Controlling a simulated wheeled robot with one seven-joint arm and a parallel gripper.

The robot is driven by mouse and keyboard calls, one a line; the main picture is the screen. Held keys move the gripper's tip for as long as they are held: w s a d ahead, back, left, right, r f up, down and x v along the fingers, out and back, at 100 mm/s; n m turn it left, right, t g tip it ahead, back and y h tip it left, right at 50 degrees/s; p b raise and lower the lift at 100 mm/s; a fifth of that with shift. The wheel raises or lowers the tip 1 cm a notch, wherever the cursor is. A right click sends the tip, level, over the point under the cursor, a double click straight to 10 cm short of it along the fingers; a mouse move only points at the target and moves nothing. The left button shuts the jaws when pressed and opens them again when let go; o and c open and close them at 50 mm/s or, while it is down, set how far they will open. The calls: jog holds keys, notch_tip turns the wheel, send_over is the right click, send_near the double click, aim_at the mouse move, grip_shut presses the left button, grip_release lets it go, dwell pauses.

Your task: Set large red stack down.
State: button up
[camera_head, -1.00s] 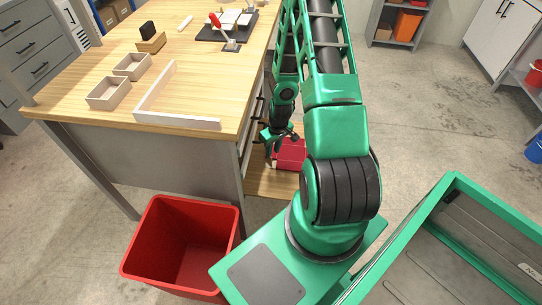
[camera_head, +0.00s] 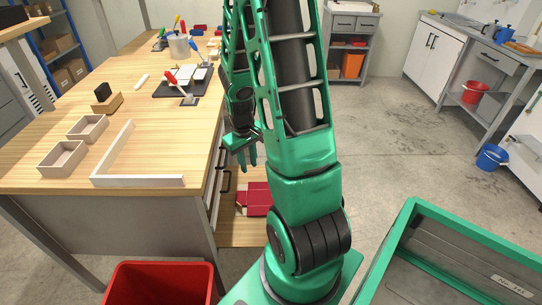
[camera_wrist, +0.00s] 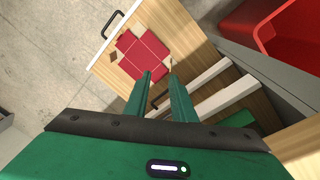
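The large red stack (camera_head: 254,197) lies flat on a low wooden surface (camera_head: 245,234) beside the workbench. In the wrist view the stack (camera_wrist: 147,52) shows as flat red pieces with notched edges, lying past my fingertips. My gripper (camera_head: 246,154) hangs above the stack in the head view, clear of it. In the wrist view my gripper (camera_wrist: 160,73) has its two green fingers apart with nothing between them. My arm hides part of the area around the stack in the head view.
The workbench (camera_head: 60,195) carries two small trays (camera_head: 63,158), a white angled fence (camera_head: 125,165) and a red-handled clamp (camera_head: 180,90). A red bin (camera_head: 160,285) stands in front of it. Black handles (camera_wrist: 108,24) flank the low surface. Open floor (camera_head: 375,150) lies to the right.

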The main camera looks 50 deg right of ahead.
jog(key=s+a+r+m, duration=0.2)
jog(key=s+a+r, duration=0.2)
jog(key=s+r, duration=0.5)
jog(key=s+a+r+m+y, duration=0.1)
jog(key=s+a+r+m, duration=0.1)
jog(key=s+a+r, duration=0.3)
jog(key=s+r, duration=0.4)
jog(key=r, duration=0.2)
jog(key=shift+s+a+y, duration=0.15)
jog(key=shift+s+y, duration=0.15)
jog(key=shift+s, duration=0.1)
jog(key=shift+w+a+f+g, duration=0.1)
jog(key=shift+w+f+g, duration=0.2)
jog(key=shift+w, duration=0.4)
